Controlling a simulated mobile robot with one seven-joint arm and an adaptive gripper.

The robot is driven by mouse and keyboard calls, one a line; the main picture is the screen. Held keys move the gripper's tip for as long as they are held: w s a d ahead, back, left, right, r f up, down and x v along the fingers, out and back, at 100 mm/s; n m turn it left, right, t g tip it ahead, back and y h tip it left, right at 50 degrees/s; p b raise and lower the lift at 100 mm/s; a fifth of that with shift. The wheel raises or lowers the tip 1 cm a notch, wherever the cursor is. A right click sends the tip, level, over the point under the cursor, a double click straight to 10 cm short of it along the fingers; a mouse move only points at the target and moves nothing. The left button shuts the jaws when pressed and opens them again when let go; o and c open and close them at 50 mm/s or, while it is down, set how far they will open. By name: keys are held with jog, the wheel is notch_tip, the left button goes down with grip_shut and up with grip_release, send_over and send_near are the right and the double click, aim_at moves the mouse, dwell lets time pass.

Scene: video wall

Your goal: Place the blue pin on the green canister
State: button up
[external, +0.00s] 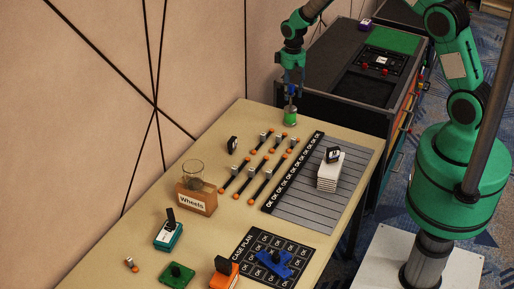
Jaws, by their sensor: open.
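The green canister (291,117) stands upright near the far end of the table, with a pale band or top. My gripper (291,92) points down directly above it, its fingers open. A small, slim bluish piece (291,101), apparently the blue pin, shows between the fingertips and the canister's top. It looks upright and in line with the canister. The picture is too small to tell whether it touches the canister or the fingers.
Several black rods with orange ends (263,168) lie in front of the canister. A striped mat (300,205) holds a white stack (329,172). A "Wheels" box (196,199) with a glass jar stands left. A dark cabinet (350,75) stands behind the table.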

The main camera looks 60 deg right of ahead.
notch_tip(320, 180, up, 10)
jog(key=shift+r+p, duration=0.25)
jog(key=shift+p, duration=0.25)
dwell(0.5)
jog(key=shift+a+r, duration=0.1)
jog(key=shift+r, duration=0.35)
jog(key=s+a+r+t, duration=0.1)
jog(key=s+a+r, duration=0.35)
jog(key=r, duration=0.45)
jog(key=s+a+r+t, duration=0.1)
jog(key=s+a+r, duration=0.3)
jog(key=s+r, duration=0.3)
jog(key=s+a+r+t, duration=0.1)
jog(key=s+a+r, duration=0.3)
jog(key=r, duration=0.6)
jog(key=s+a+r+t, duration=0.1)
jog(key=s+a+r, duration=0.1)
jog(key=s, duration=0.6)
jog(key=s+a+r+n, duration=0.1)
jog(key=s+a, duration=0.3)
jog(key=s, duration=0.5)
jog(key=s+a+r+t, duration=0.1)
jog(key=s+a+r, duration=0.1)
jog(key=s, duration=0.6)
jog(key=shift+s+a+r+n+t, duration=0.3)
jog(key=shift+s+a+r+n, duration=0.1)
jog(key=shift+r, duration=0.3)
